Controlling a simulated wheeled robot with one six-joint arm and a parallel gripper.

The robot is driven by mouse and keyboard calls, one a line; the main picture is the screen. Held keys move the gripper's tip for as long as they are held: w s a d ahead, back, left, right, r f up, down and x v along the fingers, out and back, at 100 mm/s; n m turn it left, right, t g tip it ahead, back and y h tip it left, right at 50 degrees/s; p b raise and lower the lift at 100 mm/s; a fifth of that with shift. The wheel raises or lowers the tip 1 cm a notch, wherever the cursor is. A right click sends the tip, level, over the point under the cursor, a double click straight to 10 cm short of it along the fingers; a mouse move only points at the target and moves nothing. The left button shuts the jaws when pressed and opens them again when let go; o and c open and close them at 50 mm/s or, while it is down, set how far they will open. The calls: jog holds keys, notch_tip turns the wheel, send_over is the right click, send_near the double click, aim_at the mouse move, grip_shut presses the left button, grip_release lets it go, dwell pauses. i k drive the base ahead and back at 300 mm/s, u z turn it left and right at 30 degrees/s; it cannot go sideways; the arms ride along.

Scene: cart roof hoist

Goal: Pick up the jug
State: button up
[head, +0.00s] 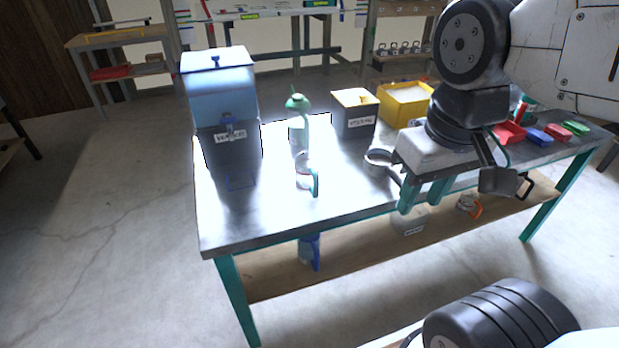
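A clear jug (304,172) with a green handle stands upright on the table (260,218), left of centre. Another jug with a blue handle (309,252) is on the lower shelf below it, partly hidden by the table edge. A small vessel with an orange handle (467,204) is on the shelf further right. My gripper (457,192) hangs over the table's front edge, well right of the green-handled jug and apart from it. Its fingers look spread, with nothing seen between them. Part of the table behind it is hidden.
A blue-lidded bin (222,100) stands at the table's left end. A green bottle (298,117), a labelled box (355,112) and a yellow bin (405,103) stand behind. A round metal vessel (379,161) is between jug and gripper. Small coloured trays (541,137) lie right.

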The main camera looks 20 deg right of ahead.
aim_at(298, 110)
jog(key=z, duration=0.05)
jog(key=i, duration=0.85)
jog(key=u, duration=0.05)
